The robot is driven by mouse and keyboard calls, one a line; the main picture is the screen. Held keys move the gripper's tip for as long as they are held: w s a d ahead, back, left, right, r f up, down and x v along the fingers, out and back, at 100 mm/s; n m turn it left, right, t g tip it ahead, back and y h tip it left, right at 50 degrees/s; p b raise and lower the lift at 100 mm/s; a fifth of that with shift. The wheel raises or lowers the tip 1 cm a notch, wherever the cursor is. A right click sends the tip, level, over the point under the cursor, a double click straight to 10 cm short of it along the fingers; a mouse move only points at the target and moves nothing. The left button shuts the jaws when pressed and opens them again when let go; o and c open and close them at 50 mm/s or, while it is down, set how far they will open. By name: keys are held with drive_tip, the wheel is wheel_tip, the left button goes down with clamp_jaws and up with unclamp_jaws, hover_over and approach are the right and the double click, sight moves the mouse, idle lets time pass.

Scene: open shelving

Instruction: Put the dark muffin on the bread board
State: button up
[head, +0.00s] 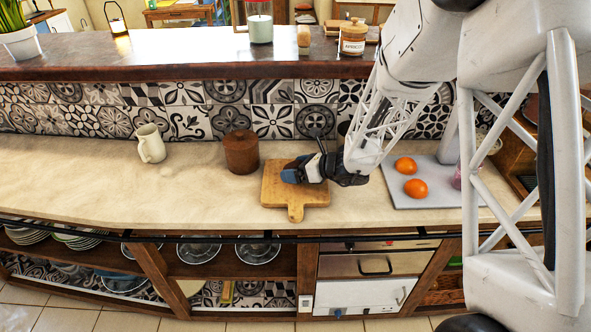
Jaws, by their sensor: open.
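The wooden bread board (296,197) lies on the counter with its handle toward the front edge. Whether the fingers touch the board cannot be told. I cannot make out the dark muffin; the gripper and arm cover part of the board and counter.
A grey tray (432,200) with two orange round items (415,188) lies to the right, with a pinkish thing (457,178) partly behind my arm. A brown lidded pot (241,153) stands left of the board, a cream jug (150,143) farther left.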

drive_tip(key=v, duration=1.2)
drive_tip(key=shift+w, duration=0.1)
idle(0.6)
drive_tip(key=s+a+r+n+g+h, duration=0.1)
drive_tip(key=s+r+n+g+h, duration=0.1)
drive_tip(key=s+r+n, duration=0.5)
drive_tip(key=s+r+n+g+h, duration=0.25)
drive_tip(key=s+n, duration=0.25)
drive_tip(key=s, duration=0.4)
drive_tip(key=s+d+r+n+t+h, duration=0.1)
drive_tip(key=s+d+r+n+h, duration=0.2)
drive_tip(key=s+n, duration=0.3)
drive_tip(key=s+d+r+n+h, duration=0.4)
drive_tip(key=s+d+n+h, duration=0.1)
drive_tip(key=s, duration=0.4)
drive_tip(key=shift+s+r+n+t, duration=0.25)
drive_tip(key=shift+s+n+t, duration=0.1)
drive_tip(key=shift+n, duration=0.55)
